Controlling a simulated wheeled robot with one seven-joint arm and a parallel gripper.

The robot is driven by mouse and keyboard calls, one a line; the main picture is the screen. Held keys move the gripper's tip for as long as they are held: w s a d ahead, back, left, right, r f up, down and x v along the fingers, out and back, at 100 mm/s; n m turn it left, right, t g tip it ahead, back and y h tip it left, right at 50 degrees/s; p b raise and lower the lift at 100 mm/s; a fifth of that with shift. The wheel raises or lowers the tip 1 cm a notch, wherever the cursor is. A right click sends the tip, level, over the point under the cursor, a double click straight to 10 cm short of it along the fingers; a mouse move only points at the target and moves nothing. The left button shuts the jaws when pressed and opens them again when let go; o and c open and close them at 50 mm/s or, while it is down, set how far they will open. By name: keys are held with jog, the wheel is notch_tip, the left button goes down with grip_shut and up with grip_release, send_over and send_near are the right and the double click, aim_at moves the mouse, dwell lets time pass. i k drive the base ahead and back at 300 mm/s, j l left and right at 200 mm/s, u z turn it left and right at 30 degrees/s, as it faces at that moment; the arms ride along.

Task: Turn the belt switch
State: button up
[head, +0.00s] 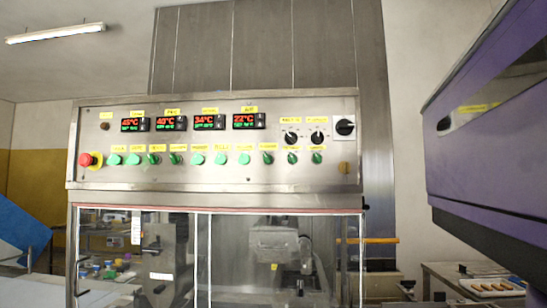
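A steel control panel (220,184) spans the middle of the head view above a glazed machine front. Its lower row holds round green buttons (221,158) and green selector switches, two at the left-centre (153,158) and several at the right (292,158). Two black knobs (317,137) sit above the right-hand selectors. A larger black rotary switch (344,127) is at the panel's right end. The yellow labels are too small to read, so I cannot tell which control is the belt switch. My gripper is not in view.
A red emergency stop (86,160) is at the panel's left end, with lit temperature displays (172,123) along the top. A large purple housing (490,140) juts in at the right. A table with a tray (488,287) stands below it. A blue panel (20,230) is at far left.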

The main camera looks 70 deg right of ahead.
aim_at(220, 159)
jog(key=z, duration=1.25)
